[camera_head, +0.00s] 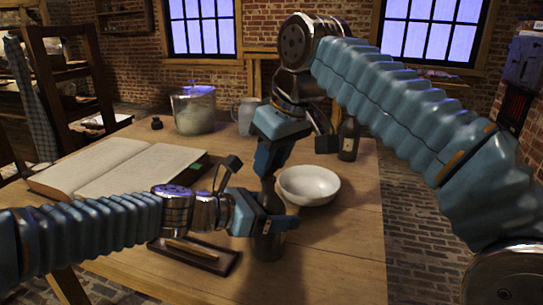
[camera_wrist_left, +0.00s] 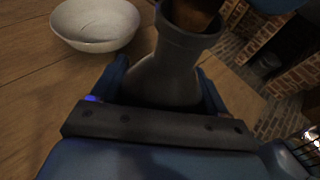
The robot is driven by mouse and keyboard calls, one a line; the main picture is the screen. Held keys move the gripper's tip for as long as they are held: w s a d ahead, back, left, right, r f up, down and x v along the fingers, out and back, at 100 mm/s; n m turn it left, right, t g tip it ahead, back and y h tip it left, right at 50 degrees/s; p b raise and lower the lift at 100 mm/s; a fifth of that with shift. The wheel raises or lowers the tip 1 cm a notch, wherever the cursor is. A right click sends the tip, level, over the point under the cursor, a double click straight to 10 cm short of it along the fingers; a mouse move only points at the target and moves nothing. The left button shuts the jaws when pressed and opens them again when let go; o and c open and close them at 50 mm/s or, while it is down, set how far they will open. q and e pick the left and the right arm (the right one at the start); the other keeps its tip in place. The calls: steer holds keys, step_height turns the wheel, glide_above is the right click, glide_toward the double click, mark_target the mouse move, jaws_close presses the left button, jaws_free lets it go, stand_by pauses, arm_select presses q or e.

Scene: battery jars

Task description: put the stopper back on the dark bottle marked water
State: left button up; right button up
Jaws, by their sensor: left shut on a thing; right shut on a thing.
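A dark bottle (camera_head: 267,243) stands upright on the table, and my left gripper (camera_head: 268,217) is shut around its upper part. In the left wrist view the bottle's shoulder and neck (camera_wrist_left: 165,75) rise between the fingers. No label is readable. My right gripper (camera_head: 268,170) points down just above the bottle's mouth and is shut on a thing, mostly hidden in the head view. A brown, cork-like stopper (camera_wrist_left: 196,14) shows at the mouth in the left wrist view. I cannot tell how deep it sits.
A white bowl (camera_head: 308,185) stands close right of the bottle. A second dark bottle (camera_head: 348,140) stands behind it. A shallow dark tray (camera_head: 215,262) lies at front left, an open book (camera_head: 120,170) farther left. A glass jar (camera_head: 194,110) and a jug (camera_head: 246,115) stand behind.

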steer(key=shift+f, duration=0.45)
steer(key=o, duration=1.1)
steer(key=shift+c, duration=0.2)
steer(key=v, duration=0.7)
steer(key=shift+r, duration=0.15)
steer(key=shift+s+d, duration=0.1)
arm_select(q)
steer(key=o, duration=1.5)
